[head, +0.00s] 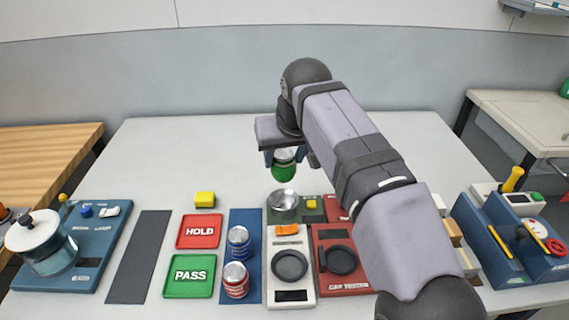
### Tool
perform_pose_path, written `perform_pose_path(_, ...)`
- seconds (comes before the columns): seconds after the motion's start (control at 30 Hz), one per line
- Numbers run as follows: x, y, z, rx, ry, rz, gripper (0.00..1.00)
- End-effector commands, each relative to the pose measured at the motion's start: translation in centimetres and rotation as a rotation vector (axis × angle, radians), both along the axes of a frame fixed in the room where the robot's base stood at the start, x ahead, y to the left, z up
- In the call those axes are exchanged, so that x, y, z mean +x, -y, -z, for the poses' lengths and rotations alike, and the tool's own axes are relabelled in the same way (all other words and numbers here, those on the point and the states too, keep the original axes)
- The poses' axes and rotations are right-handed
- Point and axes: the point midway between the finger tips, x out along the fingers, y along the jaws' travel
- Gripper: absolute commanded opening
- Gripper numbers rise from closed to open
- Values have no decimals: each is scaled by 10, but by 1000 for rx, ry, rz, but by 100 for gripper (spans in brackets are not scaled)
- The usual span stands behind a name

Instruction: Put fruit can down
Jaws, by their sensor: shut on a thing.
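My gripper (285,158) points down above the back middle of the table (190,150). It is shut on a green can with a silver top (284,168), which I take to be the fruit can. The can hangs upright in the air, just behind and above a round metal bowl (284,200). The gripper body covers the upper part of the can, and its label cannot be read.
A blue can (239,242) and a red can (236,280) stand on a blue strip. Left of them lie a red HOLD pad (199,231) and a green PASS pad (190,276). A yellow block (205,199) sits behind. The table's back left is clear.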

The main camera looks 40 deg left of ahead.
Motion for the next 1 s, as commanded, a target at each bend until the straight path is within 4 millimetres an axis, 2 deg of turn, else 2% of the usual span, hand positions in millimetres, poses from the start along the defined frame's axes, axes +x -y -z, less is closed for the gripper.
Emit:
perform_pose_path(0.1,0,0,-7,1,1,0,15)
perform_pose_path(0.37,-2,-1,-10,0,0,-4,15)
perform_pose_path(0.57,-17,-9,-28,0,0,-31,15)
perform_pose_path(0.83,-67,-35,-62,-3,-3,-121,15)
perform_pose_path(1.0,-109,-45,-62,-6,-4,-188,15)
